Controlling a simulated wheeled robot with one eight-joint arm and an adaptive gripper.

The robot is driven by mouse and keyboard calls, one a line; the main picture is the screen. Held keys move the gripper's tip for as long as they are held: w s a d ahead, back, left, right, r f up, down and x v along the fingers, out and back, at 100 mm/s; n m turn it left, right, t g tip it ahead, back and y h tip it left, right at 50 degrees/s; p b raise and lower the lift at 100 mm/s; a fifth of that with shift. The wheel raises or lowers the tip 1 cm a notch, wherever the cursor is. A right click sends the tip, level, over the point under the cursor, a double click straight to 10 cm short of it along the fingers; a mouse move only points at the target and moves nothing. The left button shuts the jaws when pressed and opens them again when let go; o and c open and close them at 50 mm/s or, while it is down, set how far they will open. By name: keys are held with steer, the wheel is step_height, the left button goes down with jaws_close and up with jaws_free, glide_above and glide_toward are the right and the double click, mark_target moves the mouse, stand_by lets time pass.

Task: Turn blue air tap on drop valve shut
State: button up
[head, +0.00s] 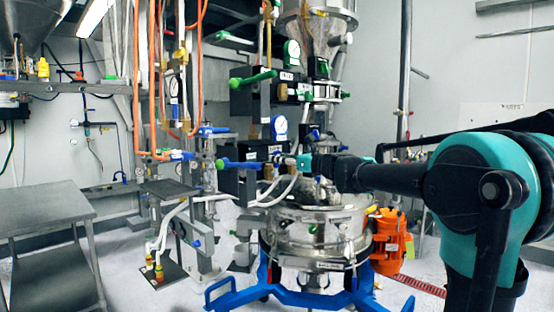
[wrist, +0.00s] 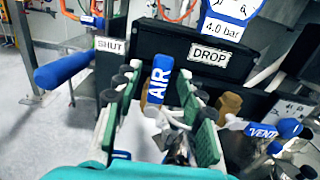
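The blue air tap (wrist: 158,87), marked AIR, stands nearly upright in front of the black drop valve block (wrist: 207,60) with its DROP label. In the wrist view my gripper (wrist: 160,88) is open, with one green-padded finger on each side of the tap. Gaps show between the pads and the tap handle, and I cannot see any contact. The tap's lower part is partly hidden among fittings between the fingers. In the head view my gripper (head: 292,160) reaches in from the right at the valve; the air tap cannot be made out there.
A blue handle (wrist: 62,70) sticks out left beside a SHUT label (wrist: 109,44). A blue VENT tap (wrist: 262,129) is close right of my gripper. A gauge (wrist: 229,18) reads 4.0 bar above. A steel vessel (head: 310,235) stands below, and a grey table (head: 45,208) stands left.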

steer(key=shift+x, duration=1.05)
jaws_close()
